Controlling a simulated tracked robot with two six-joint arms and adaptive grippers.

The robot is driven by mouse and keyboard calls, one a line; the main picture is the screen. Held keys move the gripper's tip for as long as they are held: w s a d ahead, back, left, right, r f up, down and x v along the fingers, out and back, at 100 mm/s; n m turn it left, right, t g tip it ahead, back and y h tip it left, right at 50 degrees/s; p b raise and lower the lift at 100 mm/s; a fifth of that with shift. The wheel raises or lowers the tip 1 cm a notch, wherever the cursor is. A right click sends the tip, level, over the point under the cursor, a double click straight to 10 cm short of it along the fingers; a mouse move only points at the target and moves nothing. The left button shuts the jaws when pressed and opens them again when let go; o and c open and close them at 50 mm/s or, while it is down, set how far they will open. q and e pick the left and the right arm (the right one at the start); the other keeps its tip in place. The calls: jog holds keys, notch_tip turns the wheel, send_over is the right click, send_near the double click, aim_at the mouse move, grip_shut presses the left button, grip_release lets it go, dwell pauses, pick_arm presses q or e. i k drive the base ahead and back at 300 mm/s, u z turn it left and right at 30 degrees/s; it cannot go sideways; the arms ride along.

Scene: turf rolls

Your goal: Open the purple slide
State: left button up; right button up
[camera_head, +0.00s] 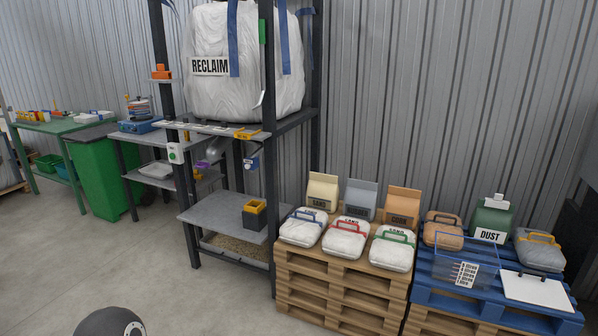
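A small purple part (203,165), which looks like the purple slide, sits under the narrow shelf of the dark rack, left of a grey rounded spout (212,148). It is small and partly hidden by the rack, so I cannot tell whether it is open or shut. A yellow-orange part (246,134) is at the shelf's right end, and a blue part (252,163) hangs below it. Neither of my grippers shows in the head view. A dark rounded piece at the bottom edge appears to be mine.
A large white RECLAIM bag (255,85) hangs in the rack. A lower grey shelf (210,210) holds a dark bin with a yellow top (254,214). Pallets with bags (345,270) stand at right, a green wheeled bin (100,175) at left. The floor in front is clear.

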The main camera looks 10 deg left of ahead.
aim_at(204, 163)
jog(key=u, duration=0.4)
jog(key=i, duration=1.45)
jog(key=u, duration=1.15)
jog(key=i, duration=0.1)
jog(key=z, duration=0.65)
jog(key=k, duration=0.7)
jog(key=u, duration=0.2)
jog(key=i, duration=0.8)
jog(key=z, duration=0.15)
jog(key=k, duration=0.5)
jog(key=u, duration=0.65)
jog(key=i, duration=1.3)
jog(key=u, duration=0.25)
